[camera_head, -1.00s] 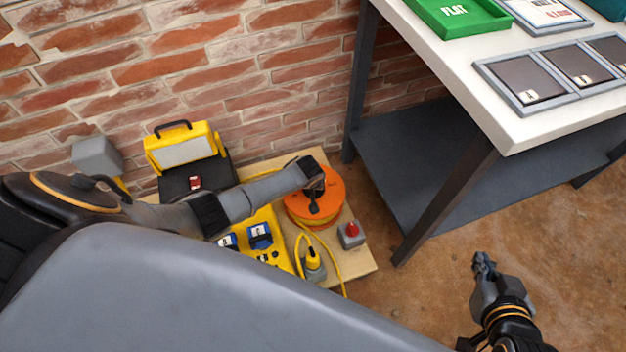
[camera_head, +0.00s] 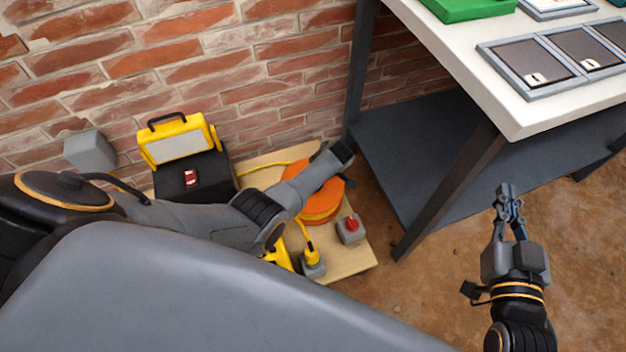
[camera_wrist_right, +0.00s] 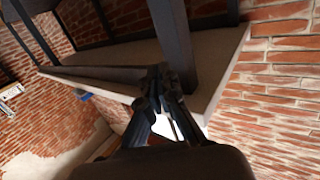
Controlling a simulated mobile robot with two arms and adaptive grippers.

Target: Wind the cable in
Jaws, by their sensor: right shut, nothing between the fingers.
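An orange cable reel (camera_head: 322,203) sits on a wooden board (camera_head: 345,262) by the brick wall. Yellow cable (camera_head: 262,168) shows behind my left arm, and a yellow plug (camera_head: 312,257) stands in a grey holder in front of the reel. My left arm (camera_head: 315,178) reaches across the reel and covers much of it. The left fingers and the reel's crank are hidden or too dark to make out. My right gripper (camera_head: 506,202) is shut and empty above the brown floor, right of the table leg; its fingers also show in the right wrist view (camera_wrist_right: 160,88).
A grey box with a red button (camera_head: 351,228) is right of the reel. A yellow work lamp (camera_head: 180,142) and black case (camera_head: 190,178) stand by the wall. A white-topped table (camera_head: 500,100) with a dark lower shelf (camera_head: 420,150) rises at right.

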